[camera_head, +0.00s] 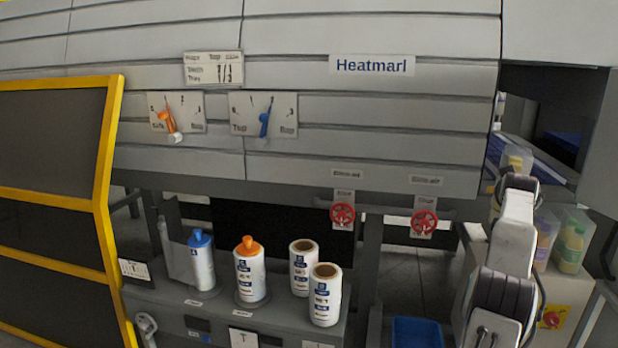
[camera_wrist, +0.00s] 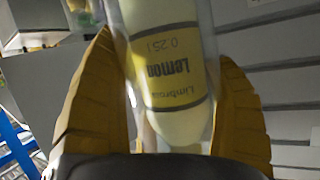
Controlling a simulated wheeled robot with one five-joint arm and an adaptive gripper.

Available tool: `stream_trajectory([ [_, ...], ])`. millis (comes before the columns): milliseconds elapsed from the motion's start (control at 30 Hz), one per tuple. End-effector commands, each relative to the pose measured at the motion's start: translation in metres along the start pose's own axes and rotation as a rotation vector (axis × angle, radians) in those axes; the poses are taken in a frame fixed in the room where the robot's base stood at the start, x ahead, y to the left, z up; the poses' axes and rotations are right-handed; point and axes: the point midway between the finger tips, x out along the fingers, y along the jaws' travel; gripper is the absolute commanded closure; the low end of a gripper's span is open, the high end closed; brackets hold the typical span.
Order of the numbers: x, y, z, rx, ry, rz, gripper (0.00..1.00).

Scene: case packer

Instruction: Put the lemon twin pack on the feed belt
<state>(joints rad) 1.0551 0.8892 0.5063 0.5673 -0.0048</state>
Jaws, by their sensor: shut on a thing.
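My gripper (camera_wrist: 165,110) is shut on a clear-wrapped pack with a yellow label reading "Lemon" and "0.25 l", the lemon twin pack (camera_wrist: 172,75). The label is upside down in the wrist view, and the two fingers flank the pack. Only one bottle of it shows clearly. In the head view my arm reaches away at the right, and its fingers are hidden. A pale yellow pack (camera_head: 516,157) shows just beyond the arm's end; I cannot tell whether it is the held one. A blue belt surface, apparently the feed belt (camera_head: 508,148), runs behind there.
A grey panelled machine (camera_head: 300,110) fills the middle, with red valves (camera_head: 342,215) below. Bottles and rolls (camera_head: 325,295) stand on a grey ledge. A blue bin (camera_head: 417,332) is low.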

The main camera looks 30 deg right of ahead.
Motion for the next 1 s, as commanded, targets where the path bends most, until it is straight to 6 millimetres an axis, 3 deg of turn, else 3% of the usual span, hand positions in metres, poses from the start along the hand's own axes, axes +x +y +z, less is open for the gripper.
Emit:
stream_trajectory([
  [267,0.014,-0.049,0.02,-0.024,0.005,-0.059,0.58],
  [467,0.025,-0.104,0.05,-0.052,0.002,-0.125,0.58],
  [733,0.024,-0.214,0.121,-0.108,0.001,-0.263,0.58],
  [1000,-0.008,-0.313,0.203,-0.166,0.002,-0.404,0.58],
])
